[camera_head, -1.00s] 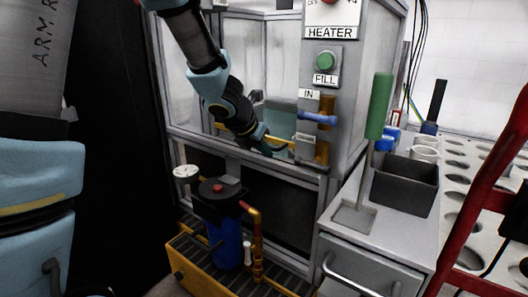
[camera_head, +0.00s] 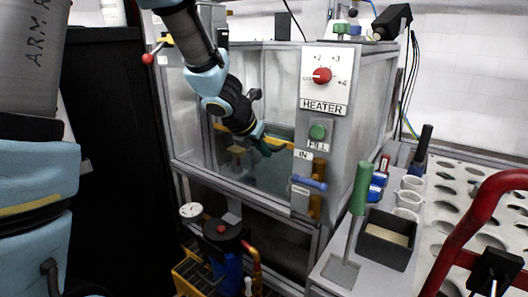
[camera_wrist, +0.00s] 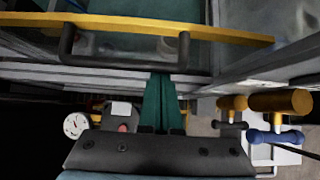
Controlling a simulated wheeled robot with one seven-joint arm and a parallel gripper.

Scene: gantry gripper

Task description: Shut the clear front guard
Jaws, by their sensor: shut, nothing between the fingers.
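The clear front guard has a yellow edge strip (camera_head: 280,142), which sits partway up the front of the glass-walled tank. In the wrist view the strip (camera_wrist: 215,32) runs across the top, with the guard's black bar handle (camera_wrist: 125,68) just below it. My gripper (camera_head: 267,147) is at the strip in the head view. In the wrist view my teal fingers (camera_wrist: 161,85) are shut together with nothing between them. Their tips reach the right part of the handle's bar and seem to go under it; I cannot tell if they touch. My forearm hides part of the guard's left side.
A heater panel with a red knob (camera_head: 322,75) and a blue-handled valve (camera_head: 310,183) stand right of the guard. A gauge (camera_head: 191,212) and a blue pump (camera_head: 228,270) are below.

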